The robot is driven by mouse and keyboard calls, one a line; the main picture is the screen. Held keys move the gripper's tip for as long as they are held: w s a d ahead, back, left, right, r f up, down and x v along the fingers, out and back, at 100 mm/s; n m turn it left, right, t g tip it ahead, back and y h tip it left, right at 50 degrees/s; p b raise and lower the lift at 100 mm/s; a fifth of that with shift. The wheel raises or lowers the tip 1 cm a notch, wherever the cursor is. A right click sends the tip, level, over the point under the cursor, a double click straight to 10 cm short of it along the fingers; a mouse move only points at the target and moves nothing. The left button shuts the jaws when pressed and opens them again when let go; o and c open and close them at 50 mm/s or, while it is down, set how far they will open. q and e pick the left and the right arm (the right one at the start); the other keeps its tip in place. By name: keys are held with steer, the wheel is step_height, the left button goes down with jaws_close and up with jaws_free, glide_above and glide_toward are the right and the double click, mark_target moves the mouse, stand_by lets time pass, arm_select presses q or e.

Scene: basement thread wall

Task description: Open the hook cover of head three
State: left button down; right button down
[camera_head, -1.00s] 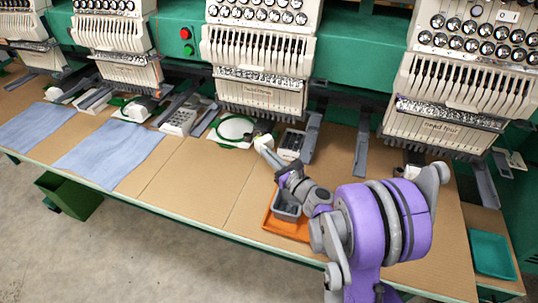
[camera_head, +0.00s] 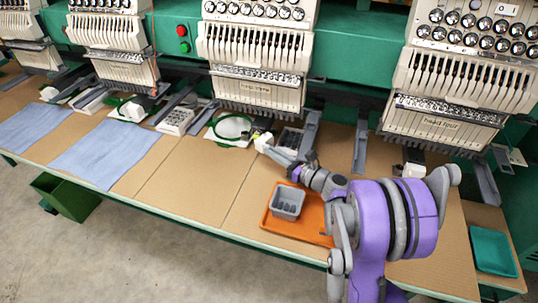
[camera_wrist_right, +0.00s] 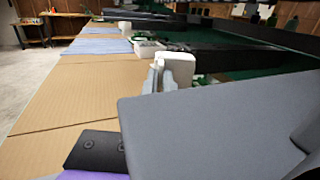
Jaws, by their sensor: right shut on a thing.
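Head three (camera_head: 255,88) is the embroidery head in the middle of the head view. Its small white hook cover (camera_head: 262,141) sits low below it, at the right of a green hoop (camera_head: 232,127). My right gripper (camera_head: 271,150) is shut on the cover from the front right. In the right wrist view the white cover (camera_wrist_right: 179,66) stands at the grey fingertips (camera_wrist_right: 158,77). The fingers hide part of it, and its exact angle is hard to tell. My left gripper is not in view.
An orange tray (camera_head: 267,221) with a grey bin (camera_head: 287,202) lies under my right forearm. Dark grey arms of the machine (camera_head: 311,131) stand right of the cover. A teal tray (camera_head: 491,252) is at the far right. The table left of the orange tray is clear.

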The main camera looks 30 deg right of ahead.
steer(key=shift+d+y, duration=0.25)
steer(key=shift+y, duration=0.05)
steer(key=c, duration=1)
jaws_free()
steer(key=shift+s, duration=0.1)
steer(key=b+v, duration=0.1)
steer(key=v, duration=0.9)
steer(key=shift+s, duration=0.3)
steer(key=shift+d, duration=0.15)
